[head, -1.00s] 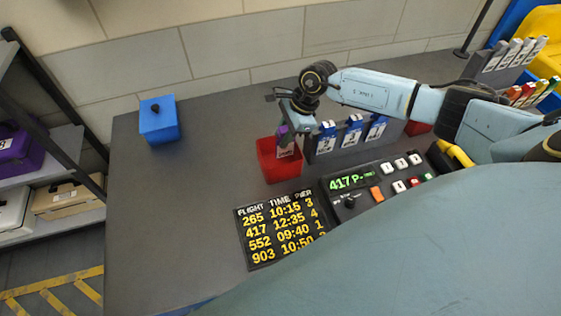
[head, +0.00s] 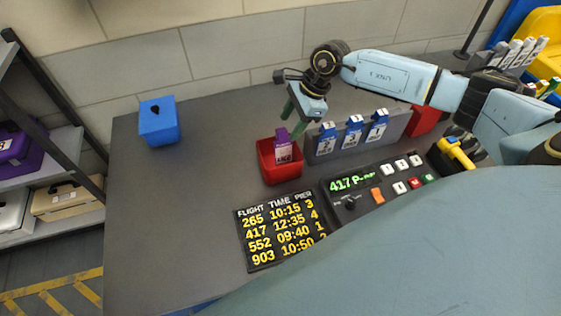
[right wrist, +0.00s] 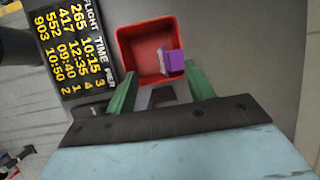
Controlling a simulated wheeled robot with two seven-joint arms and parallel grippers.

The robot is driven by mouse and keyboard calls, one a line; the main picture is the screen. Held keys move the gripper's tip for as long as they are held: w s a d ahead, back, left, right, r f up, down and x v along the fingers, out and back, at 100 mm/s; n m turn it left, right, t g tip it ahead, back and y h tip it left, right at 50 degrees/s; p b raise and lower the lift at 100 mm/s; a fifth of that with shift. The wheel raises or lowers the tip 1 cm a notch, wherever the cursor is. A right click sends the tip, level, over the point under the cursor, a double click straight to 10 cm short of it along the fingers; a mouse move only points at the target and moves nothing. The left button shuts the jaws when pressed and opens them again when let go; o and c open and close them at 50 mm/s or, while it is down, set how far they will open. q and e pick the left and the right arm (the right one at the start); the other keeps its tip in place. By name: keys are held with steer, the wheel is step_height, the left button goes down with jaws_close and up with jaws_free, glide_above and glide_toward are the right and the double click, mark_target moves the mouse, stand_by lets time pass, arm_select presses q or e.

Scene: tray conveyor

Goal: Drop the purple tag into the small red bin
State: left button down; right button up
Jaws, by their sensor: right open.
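The small red bin (head: 268,166) stands on the dark table left of the tag rack; it also shows in the right wrist view (right wrist: 130,52). The purple tag (head: 282,146) with a pale label stands upright in the bin, its top above the rim. In the right wrist view the tag (right wrist: 174,62) is at the bin's side nearest my gripper. My right gripper (head: 294,121) is open and empty, just above the tag and apart from it. Its green fingers are spread in the right wrist view (right wrist: 160,88). My left gripper is not in view.
A grey rack with several blue tags (head: 353,135) stands right of the bin. A control panel (head: 380,186) and a flight board (head: 282,229) lie in front. A blue box (head: 159,123) stands at the back left. The table's left part is clear.

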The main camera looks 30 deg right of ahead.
steer(key=v, duration=0.8)
steer(key=shift+b, duration=0.35)
steer(key=shift+r, duration=0.1)
